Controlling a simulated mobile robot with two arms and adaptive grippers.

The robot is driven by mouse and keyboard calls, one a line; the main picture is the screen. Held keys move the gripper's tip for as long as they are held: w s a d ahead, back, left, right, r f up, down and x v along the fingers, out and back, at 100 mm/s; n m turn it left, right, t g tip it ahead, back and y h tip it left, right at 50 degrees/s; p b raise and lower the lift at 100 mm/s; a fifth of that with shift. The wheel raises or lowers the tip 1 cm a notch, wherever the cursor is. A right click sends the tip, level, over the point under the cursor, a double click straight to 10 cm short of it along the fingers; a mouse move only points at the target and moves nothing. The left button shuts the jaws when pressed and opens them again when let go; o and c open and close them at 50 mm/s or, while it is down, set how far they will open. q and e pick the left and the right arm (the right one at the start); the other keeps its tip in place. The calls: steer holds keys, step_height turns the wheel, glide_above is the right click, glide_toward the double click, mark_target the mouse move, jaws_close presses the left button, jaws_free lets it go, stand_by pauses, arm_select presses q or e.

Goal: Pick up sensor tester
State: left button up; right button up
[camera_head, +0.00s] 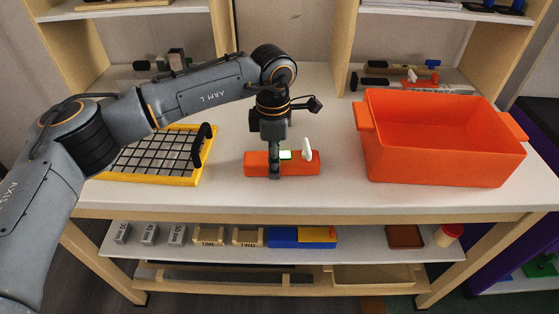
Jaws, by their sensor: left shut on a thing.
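The sensor tester, as far as I can tell, is the orange bar-shaped device (257,164) on the white tabletop, left of the orange bin. It has a small green lit patch and a white upright piece on its right half. My left gripper (275,172) points straight down over its middle and is shut on it. The fingers hide part of its centre. I cannot tell whether it is clear of the table. My right gripper is not in view.
A large empty orange bin (443,174) stands on the right of the table (330,193). A yellow-framed grid tray (190,180) with a black handle is at the left. The lower shelf (370,253) holds grey blocks, wooden frames and a blue-yellow box. Shelving stands behind.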

arm_select(q)
step_height(320, 180, up, 4)
steer(key=shift+s+p, duration=0.1)
steer(key=shift+p, duration=1)
steer(key=s+r+p, duration=0.1)
steer(key=s+r, duration=0.8)
steer(key=s, duration=0.4)
steer(key=shift+s+d, duration=0.2)
steer(key=shift+s, duration=0.2)
steer(key=w+p, duration=0.1)
steer(key=w, duration=1.3)
steer(key=shift+a, duration=0.2)
